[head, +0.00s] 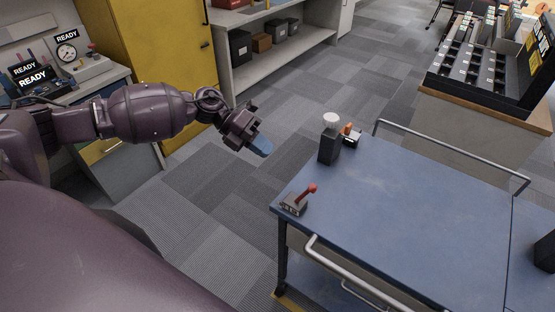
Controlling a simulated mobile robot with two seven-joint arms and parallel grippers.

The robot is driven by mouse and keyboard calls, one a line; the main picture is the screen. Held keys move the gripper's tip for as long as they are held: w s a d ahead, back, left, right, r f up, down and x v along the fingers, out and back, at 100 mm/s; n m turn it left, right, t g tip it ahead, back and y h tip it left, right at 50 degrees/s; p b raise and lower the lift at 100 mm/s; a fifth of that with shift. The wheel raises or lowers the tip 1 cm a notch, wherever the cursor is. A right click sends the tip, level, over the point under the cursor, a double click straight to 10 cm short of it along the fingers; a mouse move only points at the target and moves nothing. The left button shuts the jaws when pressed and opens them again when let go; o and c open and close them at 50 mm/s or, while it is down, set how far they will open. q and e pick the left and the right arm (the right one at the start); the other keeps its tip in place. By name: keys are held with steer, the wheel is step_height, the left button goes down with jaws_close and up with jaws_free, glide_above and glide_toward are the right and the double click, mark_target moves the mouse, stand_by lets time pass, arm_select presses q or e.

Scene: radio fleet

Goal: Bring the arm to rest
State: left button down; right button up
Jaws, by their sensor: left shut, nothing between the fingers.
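My left arm reaches in from the left, stretched out over the carpet floor. Its gripper (262,146) is shut with nothing in it and points down to the right. It hangs in the gap between the left counter and the blue cart, apart from both. My right gripper is not in view.
A blue cart (430,210) with metal rails stands at the right. On its left end are a red-knobbed lever box (295,204), a dark bottle-like object (330,142) and a small orange-topped item (350,134). A yellow cabinet (150,50) stands behind my arm. Carpet (215,210) between is clear.

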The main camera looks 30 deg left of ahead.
arm_select(q)
steer(key=shift+a+r, duration=0.45)
steer(key=shift+a, duration=0.05)
steer(key=w+d+r+n+t+h, duration=0.1)
steer(key=w+d+r+n+t, duration=0.35)
steer(key=w+n+t, duration=0.45)
steer(key=s+f+n+y, duration=1.2)
steer(key=s+f+n, duration=1.3)
steer(key=s, duration=0.2)
steer(key=shift+s+f+n+t+y, duration=0.15)
steer(key=shift+f+n+t+y, duration=0.15)
steer(key=shift+f+t, duration=0.1)
